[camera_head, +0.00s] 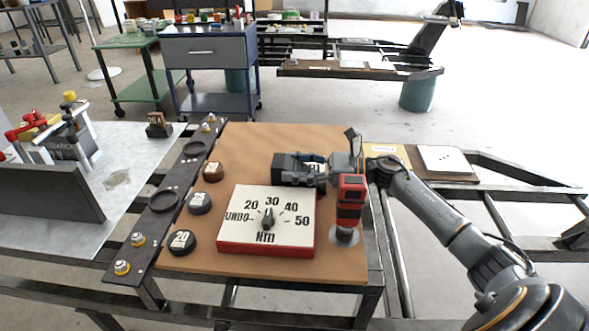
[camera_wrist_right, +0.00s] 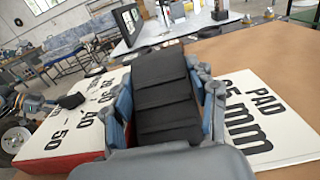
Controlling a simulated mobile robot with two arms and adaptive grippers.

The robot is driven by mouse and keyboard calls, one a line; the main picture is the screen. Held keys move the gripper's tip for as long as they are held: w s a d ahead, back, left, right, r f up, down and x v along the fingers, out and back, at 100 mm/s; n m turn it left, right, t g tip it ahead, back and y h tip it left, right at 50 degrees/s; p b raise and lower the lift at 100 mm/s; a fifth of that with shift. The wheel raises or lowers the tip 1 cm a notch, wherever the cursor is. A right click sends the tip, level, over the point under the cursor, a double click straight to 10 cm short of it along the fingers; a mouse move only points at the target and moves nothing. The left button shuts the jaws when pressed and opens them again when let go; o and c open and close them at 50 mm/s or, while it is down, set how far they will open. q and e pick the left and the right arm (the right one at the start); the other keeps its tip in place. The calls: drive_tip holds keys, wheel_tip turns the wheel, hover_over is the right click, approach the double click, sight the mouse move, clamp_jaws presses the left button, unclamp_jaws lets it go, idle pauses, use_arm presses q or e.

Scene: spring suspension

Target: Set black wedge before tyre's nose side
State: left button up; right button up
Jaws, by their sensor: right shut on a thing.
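My right gripper (camera_head: 300,172) is over the far right part of the brown board, beyond the dial box. It is shut on the black wedge (camera_head: 290,162), a dark block. In the right wrist view the black wedge (camera_wrist_right: 162,95) shows its ribbed, stepped face between the blue-grey fingers of my right gripper (camera_wrist_right: 165,110). I cannot tell whether it touches the board. No tyre is clear in the head view. A round, wheel-like thing (camera_wrist_right: 14,138) shows at the left edge of the wrist view; I cannot tell whether it is the tyre. My left gripper is not in view.
The dial box (camera_head: 268,220) lies on the brown board (camera_head: 340,268), with a red and black device (camera_head: 350,205) to its right. A white card (camera_wrist_right: 255,125) lies right of the wedge.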

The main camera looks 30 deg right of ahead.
idle(0.3)
drive_tip(key=o, duration=1.6)
drive_tip(key=shift+c, duration=0.2)
